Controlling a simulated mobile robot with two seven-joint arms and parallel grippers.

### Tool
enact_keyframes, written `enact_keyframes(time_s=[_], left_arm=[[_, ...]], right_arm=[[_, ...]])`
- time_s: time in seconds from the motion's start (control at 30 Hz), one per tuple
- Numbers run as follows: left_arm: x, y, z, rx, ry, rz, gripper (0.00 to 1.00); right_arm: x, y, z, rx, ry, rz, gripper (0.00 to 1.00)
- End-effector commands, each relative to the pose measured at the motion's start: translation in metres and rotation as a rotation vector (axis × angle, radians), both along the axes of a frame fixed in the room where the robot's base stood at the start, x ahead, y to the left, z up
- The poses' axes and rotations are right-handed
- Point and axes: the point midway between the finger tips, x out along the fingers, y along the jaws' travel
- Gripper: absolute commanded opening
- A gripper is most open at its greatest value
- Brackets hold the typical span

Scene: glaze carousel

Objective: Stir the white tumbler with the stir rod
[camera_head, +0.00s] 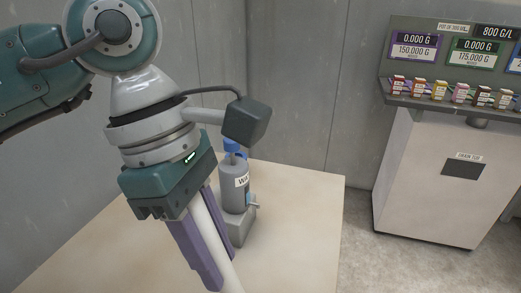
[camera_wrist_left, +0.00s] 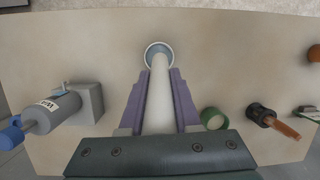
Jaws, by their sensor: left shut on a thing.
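My left gripper (camera_head: 208,255) has purple fingers and is shut on the stir rod, a thick white rod (camera_head: 222,250). The rod points down past the fingertips and leaves the bottom of the head view. In the left wrist view the rod (camera_wrist_left: 160,95) runs between the fingers (camera_wrist_left: 159,100) to a round opening with a pale rim and blue-grey inside, which looks like the white tumbler (camera_wrist_left: 147,49). The rod's far end overlaps this opening; I cannot tell whether it is inside or above. The tumbler is out of the head view. My right gripper is not in view.

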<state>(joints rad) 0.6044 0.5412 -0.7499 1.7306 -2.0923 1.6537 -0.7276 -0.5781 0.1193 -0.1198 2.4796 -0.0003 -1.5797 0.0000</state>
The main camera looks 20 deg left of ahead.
Motion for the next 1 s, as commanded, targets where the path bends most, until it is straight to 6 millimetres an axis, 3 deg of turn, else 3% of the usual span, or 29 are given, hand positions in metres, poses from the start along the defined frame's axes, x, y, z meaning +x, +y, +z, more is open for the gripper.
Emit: enact_keyframes(time_s=[0.03, 0.23, 0.47, 1.0], left_arm=[[-0.004, 0.000, -0.009, -0.003, 0.005, 0.053, 0.00], [-0.006, 0.002, -0.021, -0.010, 0.001, 0.168, 0.00], [-0.006, 0.003, -0.032, -0.010, 0.002, 0.172, 0.00], [-0.006, 0.011, -0.084, -0.009, 0.003, 0.170, 0.00]], right_arm=[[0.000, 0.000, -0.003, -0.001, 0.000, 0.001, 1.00], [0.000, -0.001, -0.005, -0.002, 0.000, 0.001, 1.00], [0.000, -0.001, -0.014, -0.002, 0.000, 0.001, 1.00], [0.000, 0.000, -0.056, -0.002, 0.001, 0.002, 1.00]])
